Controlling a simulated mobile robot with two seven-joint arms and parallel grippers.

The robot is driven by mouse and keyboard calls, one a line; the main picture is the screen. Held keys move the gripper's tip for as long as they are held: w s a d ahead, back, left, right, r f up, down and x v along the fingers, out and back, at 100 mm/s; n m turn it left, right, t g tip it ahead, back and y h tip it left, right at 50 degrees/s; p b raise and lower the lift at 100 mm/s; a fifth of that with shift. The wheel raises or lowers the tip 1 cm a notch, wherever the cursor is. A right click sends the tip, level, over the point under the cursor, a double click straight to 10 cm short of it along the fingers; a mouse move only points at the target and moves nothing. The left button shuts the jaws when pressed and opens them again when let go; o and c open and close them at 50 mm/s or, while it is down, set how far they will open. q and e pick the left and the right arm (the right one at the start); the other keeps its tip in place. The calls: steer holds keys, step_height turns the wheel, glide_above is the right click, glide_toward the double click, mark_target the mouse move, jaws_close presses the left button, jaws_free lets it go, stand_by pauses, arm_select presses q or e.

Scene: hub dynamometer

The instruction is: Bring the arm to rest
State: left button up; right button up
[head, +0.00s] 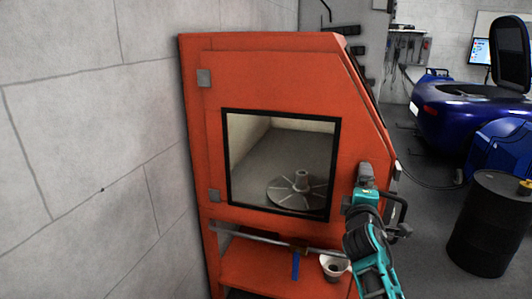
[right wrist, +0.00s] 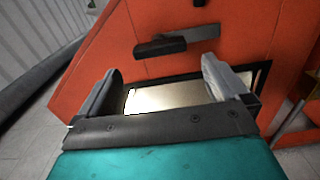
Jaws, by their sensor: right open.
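My right arm comes in from the lower right in the head view, and its teal and grey gripper (head: 365,172) is raised at the right side of the orange cabinet's front. In the right wrist view the two grey fingers (right wrist: 160,78) are apart with nothing between them. A dark handle (right wrist: 162,46) on the orange cabinet (head: 270,75) lies beyond the fingertips, apart from them. The cabinet's door looks shut, and its window (head: 265,150) shows a round grey slotted disc (head: 297,190) inside. My left gripper is not in view.
Below the door, an orange shelf (head: 250,265) holds a white cup (head: 334,265) and a blue-handled tool (head: 296,265). A grey block wall (head: 90,130) stands close on the left. A black drum (head: 485,225) and a blue car (head: 455,110) stand right, with floor between cabinet and drum.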

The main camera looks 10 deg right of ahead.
steer(key=s+a+f+m+g+y, duration=0.1)
steer(key=s+a+f+m+y, duration=0.15)
steer(key=s+a+f, duration=0.35)
steer(key=s+a+f+m+g+y, duration=0.1)
steer(key=s+a+f+y, duration=0.2)
steer(key=s+f, duration=0.35)
steer(key=s+a+f+m+g+y, duration=0.1)
steer(key=s+a+f+y, duration=0.25)
steer(key=f, duration=0.55)
steer(key=s+a+f+m+y, duration=0.1)
steer(key=s+a+f+m, duration=0.1)
steer(key=s, duration=0.3)
steer(key=s+a+f+m+g+y, duration=0.1)
steer(key=s+a+f+m, duration=0.1)
steer(key=s+a, duration=0.3)
steer(key=shift+s+f+g, duration=0.3)
steer(key=shift+s+f, duration=0.2)
steer(key=shift+s, duration=0.2)
steer(key=shift+d+m, duration=0.1)
steer(key=shift+m, duration=0.15)
steer(key=shift+c, duration=0.4)
